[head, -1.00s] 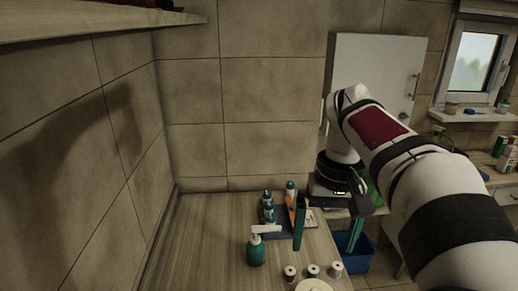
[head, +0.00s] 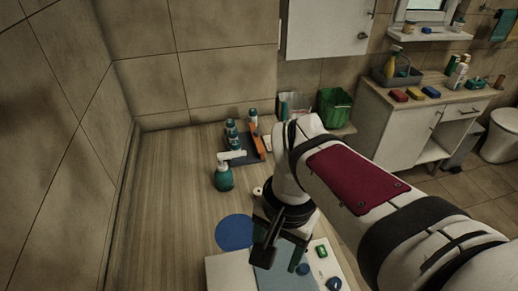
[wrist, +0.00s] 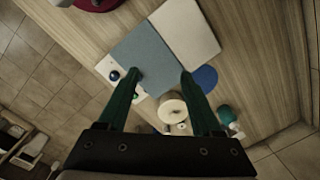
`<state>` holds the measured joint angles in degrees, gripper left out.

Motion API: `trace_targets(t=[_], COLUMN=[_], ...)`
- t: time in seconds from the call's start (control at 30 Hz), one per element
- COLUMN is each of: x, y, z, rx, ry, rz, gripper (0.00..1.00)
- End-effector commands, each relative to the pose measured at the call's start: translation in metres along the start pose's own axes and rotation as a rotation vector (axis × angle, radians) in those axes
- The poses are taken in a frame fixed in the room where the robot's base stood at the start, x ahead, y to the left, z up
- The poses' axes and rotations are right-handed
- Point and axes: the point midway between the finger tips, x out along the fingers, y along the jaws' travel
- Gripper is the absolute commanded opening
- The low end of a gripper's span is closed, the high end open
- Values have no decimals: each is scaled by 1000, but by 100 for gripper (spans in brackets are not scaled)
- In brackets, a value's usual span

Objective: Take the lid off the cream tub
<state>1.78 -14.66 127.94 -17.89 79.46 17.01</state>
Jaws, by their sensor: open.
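In the wrist view a round, pale cream tub (wrist: 172,108) stands on the wooden counter, its round top towards the camera. It appears between the two green fingers of my gripper (wrist: 160,88) but beyond them, and nothing is held. The fingers are wide apart. In the head view my gripper (head: 282,254) points down over the counter near the blue-grey mat, and my arm hides the tub there. I cannot tell the seam between lid and tub.
A blue disc (head: 234,232), a white board (head: 230,274) and a blue-grey mat (head: 282,281) lie nearby. A green pump bottle (head: 223,179) and a tray of bottles (head: 243,157) stand behind. Small spools sit close by the tub. The counter's left side is clear.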

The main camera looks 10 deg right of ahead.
Motion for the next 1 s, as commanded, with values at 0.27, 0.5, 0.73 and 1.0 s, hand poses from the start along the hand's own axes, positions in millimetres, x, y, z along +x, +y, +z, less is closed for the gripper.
trace_targets(t=[0.27, 0.5, 0.73, 1.0], x=[10, 53, 109, 154], y=[-81, -83, -77, -72], z=[-181, -207, -216, -218], rx=[544, 622, 620, 618], ry=[160, 185, 186, 184], rz=[71, 76, 73, 74], gripper=[66, 66, 66, 66])
